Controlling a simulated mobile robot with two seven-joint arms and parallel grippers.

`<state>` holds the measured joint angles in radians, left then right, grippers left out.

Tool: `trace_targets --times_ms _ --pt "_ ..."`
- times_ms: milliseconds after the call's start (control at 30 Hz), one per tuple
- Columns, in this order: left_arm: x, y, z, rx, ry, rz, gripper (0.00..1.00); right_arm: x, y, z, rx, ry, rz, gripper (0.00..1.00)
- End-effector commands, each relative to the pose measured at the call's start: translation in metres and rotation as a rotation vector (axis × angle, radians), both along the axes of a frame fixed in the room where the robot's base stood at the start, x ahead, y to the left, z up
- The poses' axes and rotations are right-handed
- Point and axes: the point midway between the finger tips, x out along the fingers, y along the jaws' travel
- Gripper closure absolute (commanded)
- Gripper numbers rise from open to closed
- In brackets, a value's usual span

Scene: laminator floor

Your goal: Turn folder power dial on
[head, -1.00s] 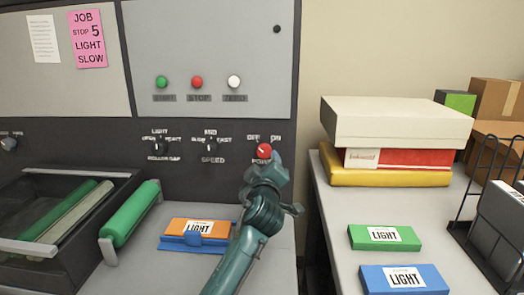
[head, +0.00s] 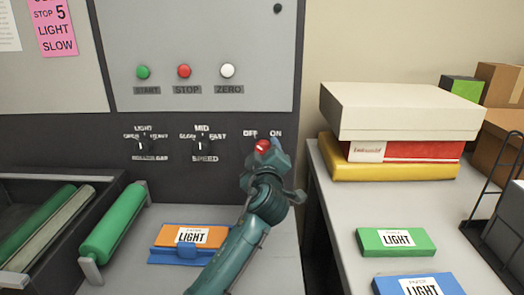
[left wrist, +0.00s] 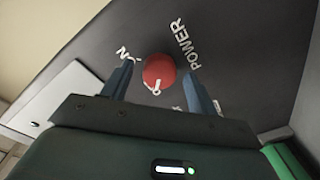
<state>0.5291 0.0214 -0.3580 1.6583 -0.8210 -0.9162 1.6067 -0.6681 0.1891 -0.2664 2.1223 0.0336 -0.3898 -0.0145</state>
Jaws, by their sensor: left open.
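The red power dial (head: 262,146) is on the dark lower panel, under the OFF and ON labels. In the left wrist view the red dial (left wrist: 159,70) sits between the two fingers of my left gripper (left wrist: 159,86), with a visible gap on each side. My left gripper (head: 261,158) is open in front of the dial and partly hides it and the POWER label in the head view. The dial's white mark points toward the bottom of the left wrist view, away from the ON label; the OFF label is mostly hidden there. My right gripper is not in view.
Rolling gap and speed knobs (head: 200,147) are left of the dial; green, red and white buttons (head: 184,71) sit above. Below are a green roller (head: 112,222) and an orange LIGHT pack (head: 190,235). Stacked boxes (head: 398,112) stand on the right table.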

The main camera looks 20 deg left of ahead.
Motion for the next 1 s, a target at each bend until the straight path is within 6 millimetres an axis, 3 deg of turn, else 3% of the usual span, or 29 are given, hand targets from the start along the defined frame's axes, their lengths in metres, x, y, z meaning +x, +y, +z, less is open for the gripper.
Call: trace_targets --times_ms 267,800,1000 --pt "-0.0001 0.0000 -0.0001 0.001 0.000 0.000 0.42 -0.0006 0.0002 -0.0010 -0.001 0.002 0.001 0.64" --pt "0.0000 0.0001 0.0000 0.001 0.000 0.000 0.86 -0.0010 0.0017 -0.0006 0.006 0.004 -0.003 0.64" --pt "0.0000 0.0002 -0.0003 0.013 0.004 0.001 0.86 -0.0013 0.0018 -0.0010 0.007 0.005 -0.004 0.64"
